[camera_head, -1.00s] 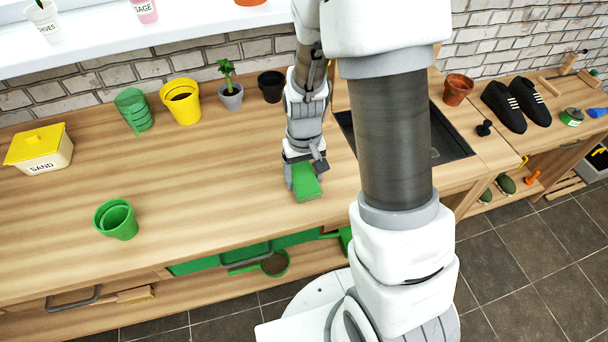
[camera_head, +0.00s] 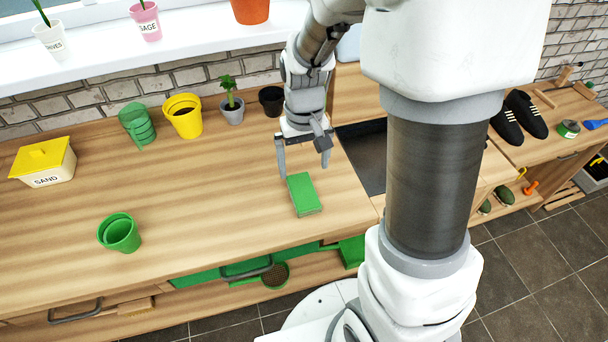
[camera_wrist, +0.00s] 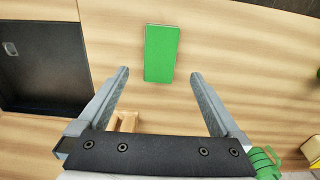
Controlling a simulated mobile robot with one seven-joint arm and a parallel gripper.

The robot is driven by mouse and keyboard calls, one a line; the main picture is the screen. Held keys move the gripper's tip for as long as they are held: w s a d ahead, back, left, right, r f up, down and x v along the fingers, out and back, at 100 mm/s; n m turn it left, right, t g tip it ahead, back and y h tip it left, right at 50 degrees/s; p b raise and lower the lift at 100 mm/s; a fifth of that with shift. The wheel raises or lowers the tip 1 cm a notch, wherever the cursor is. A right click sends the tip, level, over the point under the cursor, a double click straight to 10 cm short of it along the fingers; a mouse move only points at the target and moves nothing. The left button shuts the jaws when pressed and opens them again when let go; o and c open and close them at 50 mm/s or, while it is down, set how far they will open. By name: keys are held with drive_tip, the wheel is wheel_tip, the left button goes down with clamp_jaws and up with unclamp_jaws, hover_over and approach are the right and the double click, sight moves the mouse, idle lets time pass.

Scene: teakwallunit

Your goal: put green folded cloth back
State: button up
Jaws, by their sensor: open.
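The green folded cloth (camera_head: 304,194) lies flat on the wooden worktop, left of the dark sink recess. It is a small green block shape, and it also shows in the wrist view (camera_wrist: 161,54), lying just beyond the fingertips. My gripper (camera_head: 304,170) is open and empty. Its fingers stand behind the cloth in the head view and are apart from it. In the wrist view my gripper (camera_wrist: 160,74) has its two fingers spread wide, with bare wood between them.
A yellow pot (camera_head: 183,117), a potted plant (camera_head: 232,108), a black pot (camera_head: 271,101) and a sand box (camera_head: 44,162) line the back. The dark sink (camera_head: 362,160) is to the right. Worktop around the cloth is clear.

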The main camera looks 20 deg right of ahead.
drive_tip(key=s+r+t, duration=0.5)
drive_tip(key=s+r, duration=0.8)
drive_tip(key=r, duration=0.5)
drive_tip(key=shift+s+t, duration=0.2)
drive_tip(key=shift+t, duration=0.1)
idle(0.6)
